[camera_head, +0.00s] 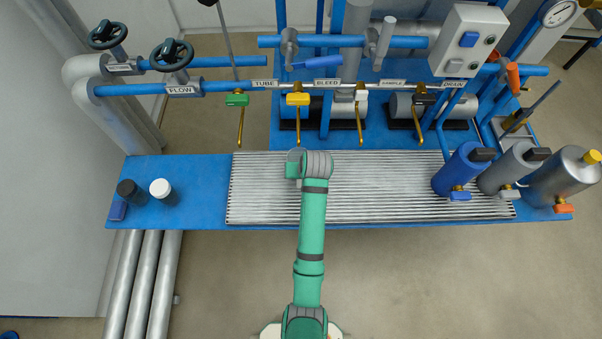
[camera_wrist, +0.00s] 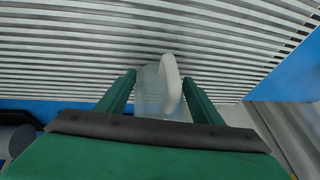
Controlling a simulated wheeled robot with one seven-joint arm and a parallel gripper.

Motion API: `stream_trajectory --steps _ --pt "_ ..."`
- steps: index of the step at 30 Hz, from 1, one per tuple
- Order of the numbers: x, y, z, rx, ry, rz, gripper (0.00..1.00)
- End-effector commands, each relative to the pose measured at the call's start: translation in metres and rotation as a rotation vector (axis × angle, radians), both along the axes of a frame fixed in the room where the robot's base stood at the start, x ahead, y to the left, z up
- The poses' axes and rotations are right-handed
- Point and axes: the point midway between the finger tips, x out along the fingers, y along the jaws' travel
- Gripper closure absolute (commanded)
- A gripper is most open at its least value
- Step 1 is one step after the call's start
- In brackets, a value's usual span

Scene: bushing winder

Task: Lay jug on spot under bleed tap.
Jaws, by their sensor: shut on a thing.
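The jug (camera_wrist: 150,97) is a translucent vessel with a white handle, between the two green fingers of my gripper (camera_wrist: 159,80) in the wrist view. My gripper is shut on it. Slats lie beyond it; I cannot tell whether it touches them. The bleed tap (camera_head: 298,99) has a yellow handle and a brass spout hanging down, under the BLEED label. My arm's end is over the slatted grate (camera_head: 400,175), just in front of that spout. Any marked spot below is hidden.
A green-handled tap (camera_head: 237,100) hangs to the left and other taps to the right. Blue, grey and silver cylinders (camera_head: 463,170) stand at the grate's right end. A black jar (camera_head: 131,192) and a white-capped jar (camera_head: 162,190) stand at left. The grate between is clear.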

Motion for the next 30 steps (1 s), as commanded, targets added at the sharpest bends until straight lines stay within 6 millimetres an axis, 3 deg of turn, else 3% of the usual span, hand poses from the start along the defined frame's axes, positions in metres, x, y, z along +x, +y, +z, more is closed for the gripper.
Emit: stream_trajectory --steps 10,11,13,23,30 --pt "0.0 0.0 -0.003 0.0 -0.001 0.0 0.63" --pt "0.0 0.0 -0.003 0.0 0.0 0.0 0.35" --pt "0.0 0.0 -0.002 0.0 -0.001 0.0 0.2" --pt "0.0 0.0 0.0 0.0 -0.002 0.0 0.2" --pt "-0.01 -0.004 0.027 0.0 -0.005 -0.001 0.2"
